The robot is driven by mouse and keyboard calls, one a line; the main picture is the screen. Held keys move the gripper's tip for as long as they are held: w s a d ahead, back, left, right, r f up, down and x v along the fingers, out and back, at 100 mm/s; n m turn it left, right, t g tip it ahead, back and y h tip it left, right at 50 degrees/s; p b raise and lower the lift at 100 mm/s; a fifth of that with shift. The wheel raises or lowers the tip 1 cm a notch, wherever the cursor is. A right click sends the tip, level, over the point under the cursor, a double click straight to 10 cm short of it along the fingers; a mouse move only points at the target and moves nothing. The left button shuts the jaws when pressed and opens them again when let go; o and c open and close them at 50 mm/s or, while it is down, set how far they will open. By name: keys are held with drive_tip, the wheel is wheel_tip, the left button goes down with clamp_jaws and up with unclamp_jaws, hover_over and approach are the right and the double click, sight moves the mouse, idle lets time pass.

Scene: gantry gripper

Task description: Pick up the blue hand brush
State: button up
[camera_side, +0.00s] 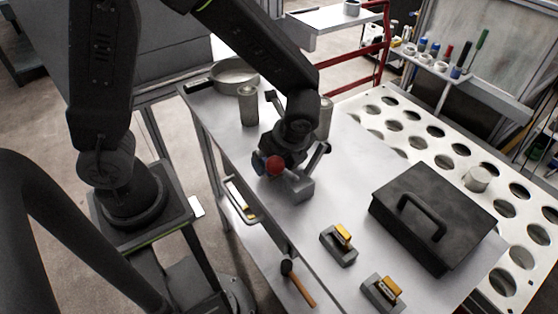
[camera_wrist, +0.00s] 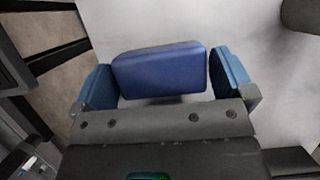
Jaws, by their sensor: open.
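The blue hand brush (camera_wrist: 158,71) shows in the wrist view as a blue, rounded block lying across the middle, with a dark far edge. My gripper (camera_wrist: 166,82) is open, with one blue finger pad at each side of the brush. A pale gap shows between the brush and the right pad. The left pad is close to the brush, and I cannot tell whether they touch. In the side view my gripper (camera_side: 288,168) is low over the left part of the table. The brush cannot be made out clearly there.
A red ball (camera_side: 275,165) and a grey block (camera_side: 299,186) show by my gripper. Cans (camera_side: 248,106) and a pan (camera_side: 236,73) stand behind. A black case (camera_side: 432,216) and two yellow-topped tools (camera_side: 341,241) are on the table (camera_side: 350,185).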

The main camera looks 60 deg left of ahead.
drive_tip(key=shift+a+f, duration=0.1)
drive_tip(key=shift+f, duration=0.2)
drive_tip(key=shift+c, duration=0.4)
drive_tip(key=c, duration=0.6)
drive_tip(key=shift+r, duration=0.1)
drive_tip(key=shift+r, duration=0.5)
drive_tip(key=r, duration=0.2)
drive_tip(key=a+r, duration=0.1)
drive_tip(key=shift+s+a+r, duration=0.1)
drive_tip(key=shift+s+r, duration=0.05)
drive_tip(key=shift+r, duration=0.2)
drive_tip(key=s+a+r, duration=0.1)
drive_tip(key=a+r, duration=0.1)
drive_tip(key=a, duration=0.1)
drive_tip(key=s+a+r, duration=0.1)
drive_tip(key=a+r, duration=0.1)
drive_tip(key=a, duration=0.1)
drive_tip(key=s+a+r, duration=0.1)
drive_tip(key=a+r, duration=0.1)
drive_tip(key=a, duration=0.2)
drive_tip(key=shift+r, duration=0.1)
